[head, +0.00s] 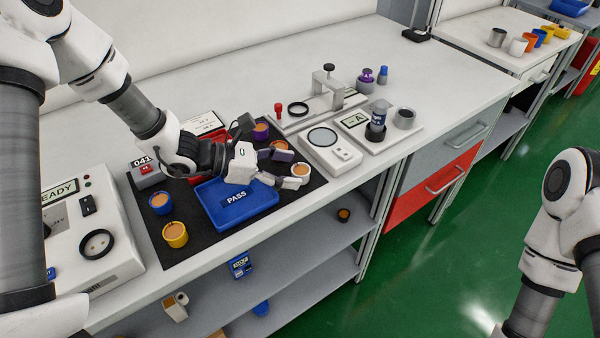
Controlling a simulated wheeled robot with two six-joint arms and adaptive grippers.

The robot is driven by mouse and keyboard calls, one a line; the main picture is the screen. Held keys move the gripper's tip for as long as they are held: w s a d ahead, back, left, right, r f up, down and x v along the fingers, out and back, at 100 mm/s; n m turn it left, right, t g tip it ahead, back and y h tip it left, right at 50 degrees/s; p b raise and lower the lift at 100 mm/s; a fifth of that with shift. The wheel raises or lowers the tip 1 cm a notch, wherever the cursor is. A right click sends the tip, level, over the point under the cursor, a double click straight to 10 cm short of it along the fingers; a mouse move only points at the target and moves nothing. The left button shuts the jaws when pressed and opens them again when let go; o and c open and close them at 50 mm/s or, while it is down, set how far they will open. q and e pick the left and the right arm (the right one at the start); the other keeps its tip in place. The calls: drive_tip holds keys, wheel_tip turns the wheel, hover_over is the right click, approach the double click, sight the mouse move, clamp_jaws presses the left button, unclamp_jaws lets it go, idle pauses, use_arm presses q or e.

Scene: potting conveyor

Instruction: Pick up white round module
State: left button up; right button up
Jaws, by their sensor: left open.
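The white round module (300,169), a small white cup with a tan top, stands at the right end of the black mat (312,184). My left gripper (294,169) reaches in from the left, low over the mat. It is open, with its two fingertips at the module's near left side. The fingers partly cover the module, so I cannot tell whether they touch it. My right arm shows at the right edge, but its gripper is out of view.
A blue PASS tray (236,205) lies just below my left gripper. Blue (161,202), yellow (175,234) and purple (261,130) round modules stand on the mat. A white device with a round plate (323,139) stands close behind the white module.

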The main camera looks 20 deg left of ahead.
use_arm(q)
drive_tip(key=shift+x, duration=0.8)
drive_tip(key=shift+d, duration=0.25)
drive_tip(key=shift+a, duration=0.1)
drive_tip(key=c, duration=1.2)
drive_tip(key=shift+r, duration=0.1)
drive_tip(key=shift+c, duration=0.2)
